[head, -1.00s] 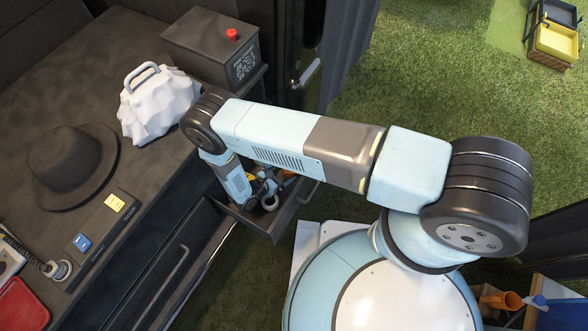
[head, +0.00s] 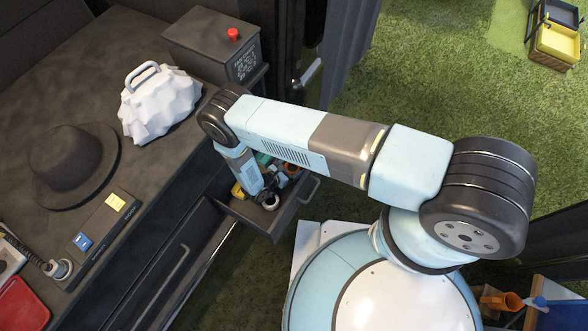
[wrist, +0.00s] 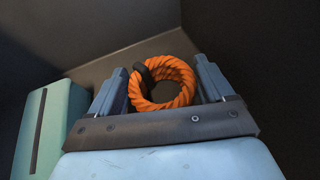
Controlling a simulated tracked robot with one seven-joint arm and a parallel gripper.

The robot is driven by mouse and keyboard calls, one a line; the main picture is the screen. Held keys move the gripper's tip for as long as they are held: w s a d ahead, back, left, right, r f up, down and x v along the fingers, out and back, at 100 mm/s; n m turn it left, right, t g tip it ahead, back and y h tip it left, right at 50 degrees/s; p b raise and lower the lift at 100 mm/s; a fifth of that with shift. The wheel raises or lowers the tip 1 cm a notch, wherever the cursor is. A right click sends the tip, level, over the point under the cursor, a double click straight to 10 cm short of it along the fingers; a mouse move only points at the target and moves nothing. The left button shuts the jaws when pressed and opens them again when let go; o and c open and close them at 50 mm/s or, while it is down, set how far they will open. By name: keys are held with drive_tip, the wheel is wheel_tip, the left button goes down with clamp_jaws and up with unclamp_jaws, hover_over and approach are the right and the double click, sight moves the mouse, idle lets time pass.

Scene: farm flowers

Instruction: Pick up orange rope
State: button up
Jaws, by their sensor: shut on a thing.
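The orange rope (wrist: 178,98) is a twisted coil with a black band at its upper left in the wrist view. It sits between the two blue-grey fingers of my gripper (wrist: 163,76), which are shut on it. In the head view my gripper (head: 268,184) points down into the open drawer (head: 283,221), partly hidden by my arm. A patch of orange (head: 291,170) shows beside it there, but I cannot tell whether it is the rope.
The drawer also holds a yellow item (head: 238,191) and a white ring like a tape roll (head: 270,202). A teal box (wrist: 50,125) stands left of my gripper in the wrist view. A hat (head: 72,165) and a white bag (head: 155,103) are on the worktop.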

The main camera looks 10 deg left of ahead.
drive_tip(key=c, duration=0.5)
